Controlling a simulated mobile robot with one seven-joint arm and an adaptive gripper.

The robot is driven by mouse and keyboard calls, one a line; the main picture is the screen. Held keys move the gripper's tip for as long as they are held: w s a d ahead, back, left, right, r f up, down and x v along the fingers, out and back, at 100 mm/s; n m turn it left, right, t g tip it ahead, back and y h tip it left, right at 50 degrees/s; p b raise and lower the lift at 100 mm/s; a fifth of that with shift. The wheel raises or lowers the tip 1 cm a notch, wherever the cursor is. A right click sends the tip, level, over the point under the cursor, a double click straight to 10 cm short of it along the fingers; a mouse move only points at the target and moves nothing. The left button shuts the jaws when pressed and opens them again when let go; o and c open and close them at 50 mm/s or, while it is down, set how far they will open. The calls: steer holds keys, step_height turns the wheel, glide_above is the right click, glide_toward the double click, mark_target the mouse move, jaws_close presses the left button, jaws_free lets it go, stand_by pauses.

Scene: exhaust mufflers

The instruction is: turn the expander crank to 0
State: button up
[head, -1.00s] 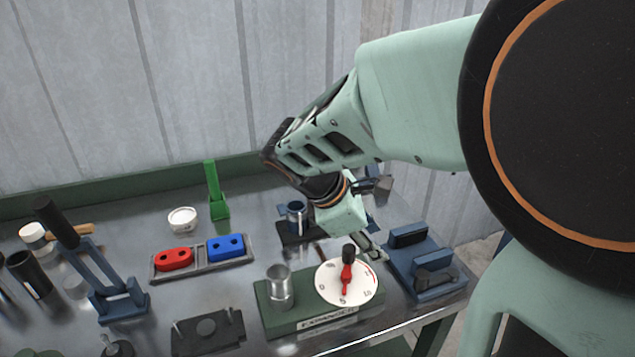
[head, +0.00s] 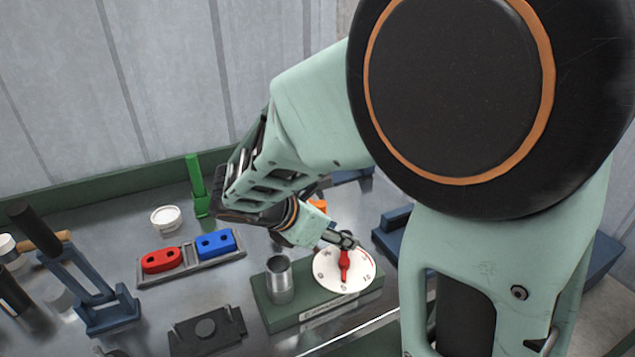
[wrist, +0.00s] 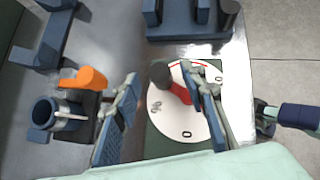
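The expander (head: 283,312) is a green base with a metal cylinder (head: 279,280) and a white dial (head: 325,280). Its red crank (head: 344,262) has a pointer end towards the 5 in the head view. In the wrist view the red crank (wrist: 176,91) ends in a dark knob (wrist: 160,73), and the dial (wrist: 170,127) shows a 0 near its lower edge. My gripper (wrist: 161,80) is open, with one finger on each side of the knob; contact is not clear. In the head view my gripper (head: 345,239) hides the knob.
A blue fixture (head: 393,218) stands right of the expander, partly behind my arm. A dark plate with a hole (head: 180,338), a tray with red (head: 161,260) and blue (head: 214,244) blocks, and a blue press (head: 105,315) lie left. An orange-handled item (wrist: 84,79) is close to my gripper.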

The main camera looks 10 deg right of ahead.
steer(key=shift+x, duration=1.75)
jaws_close()
